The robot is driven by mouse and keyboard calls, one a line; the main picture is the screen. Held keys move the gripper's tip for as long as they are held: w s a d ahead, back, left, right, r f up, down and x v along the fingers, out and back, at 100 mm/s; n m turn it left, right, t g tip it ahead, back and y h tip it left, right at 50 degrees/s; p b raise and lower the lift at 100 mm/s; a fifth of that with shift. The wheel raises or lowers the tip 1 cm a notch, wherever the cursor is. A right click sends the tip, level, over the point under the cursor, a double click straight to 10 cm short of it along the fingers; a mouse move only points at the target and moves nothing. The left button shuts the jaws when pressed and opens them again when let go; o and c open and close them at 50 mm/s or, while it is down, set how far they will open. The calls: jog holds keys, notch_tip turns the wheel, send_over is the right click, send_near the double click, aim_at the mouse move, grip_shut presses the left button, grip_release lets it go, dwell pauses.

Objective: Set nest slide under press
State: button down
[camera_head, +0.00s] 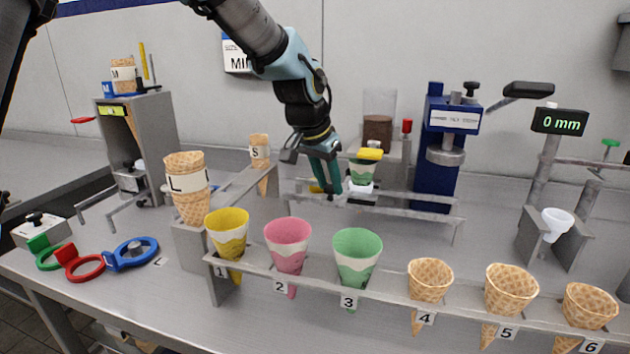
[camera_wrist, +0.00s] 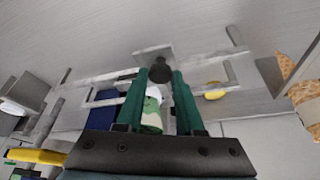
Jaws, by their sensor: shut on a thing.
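My gripper (camera_head: 331,192) is at the left end of the nest slide's rails (camera_head: 410,212). In the wrist view its teal fingers (camera_wrist: 160,72) are closed around a black knob (camera_wrist: 160,68), apparently the slide's handle. Just right of the gripper, a white nest (camera_head: 358,187) holds a green-patterned cone (camera_head: 362,171); the cone also shows between the fingers in the wrist view (camera_wrist: 151,112). The blue press (camera_head: 436,172) stands to the right of the nest, its grey head (camera_head: 446,152) over the rails. The nest is left of that head, not below it.
Several cones stand in the numbered front rack (camera_head: 390,284). An L cone (camera_head: 187,190) and an S cone (camera_head: 260,152) stand at left. A yellow-topped part (camera_head: 370,154) shows above the nest. A white funnel (camera_head: 556,222) and "0 mm" display (camera_head: 560,122) are at right.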

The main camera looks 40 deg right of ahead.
jog(key=shift+s+d, duration=0.25)
jog(key=shift+s, duration=0.05)
jog(key=c, duration=0.5)
grip_release()
jog(key=shift+c, duration=0.2)
jog(key=b+v, duration=0.1)
jog(key=v, duration=0.9)
jog(key=shift+a+r, duration=0.2)
jog(key=shift+r, duration=0.2)
